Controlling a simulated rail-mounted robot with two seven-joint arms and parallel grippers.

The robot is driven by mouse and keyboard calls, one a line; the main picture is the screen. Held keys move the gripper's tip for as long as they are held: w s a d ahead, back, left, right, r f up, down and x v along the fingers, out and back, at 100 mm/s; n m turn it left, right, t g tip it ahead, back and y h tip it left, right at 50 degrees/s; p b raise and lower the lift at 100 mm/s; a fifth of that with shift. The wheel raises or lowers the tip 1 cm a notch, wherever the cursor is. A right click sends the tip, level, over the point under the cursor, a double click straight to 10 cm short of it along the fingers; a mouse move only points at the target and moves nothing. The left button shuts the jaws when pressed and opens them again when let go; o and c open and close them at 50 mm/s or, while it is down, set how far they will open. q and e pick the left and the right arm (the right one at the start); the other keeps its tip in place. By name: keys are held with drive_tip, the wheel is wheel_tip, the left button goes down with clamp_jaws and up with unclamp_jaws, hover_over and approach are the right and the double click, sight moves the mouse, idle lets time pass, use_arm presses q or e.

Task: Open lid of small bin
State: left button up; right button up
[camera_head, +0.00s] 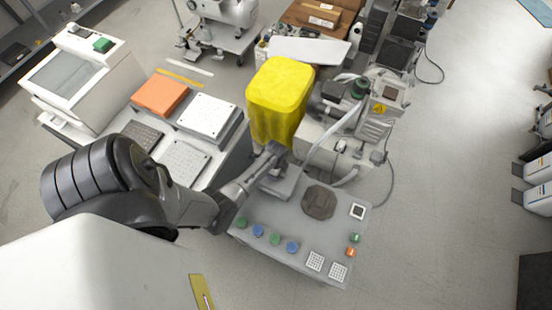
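A yellow, round-cornered object (280,88) that looks like the small bin stands at the centre of the head view. Its top looks flat and closed, with no visible gap at the rim. My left gripper (276,150) is at the lower front of the yellow object, close to it. I cannot tell whether they touch. The fingers are small and partly merge with the grey parts behind, so their opening is unclear. My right gripper is out of view.
A grey worktable (270,222) with coloured buttons and a dark octagonal plate (319,201) lies in front. An orange box (160,95) and a white box (208,117) stand at left. Grey machinery (375,110) with hoses crowds the right side.

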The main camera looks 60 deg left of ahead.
use_arm(q)
drive_tip(key=shift+c, duration=0.4)
clamp_jaws()
drive_tip(key=shift+r, duration=0.1)
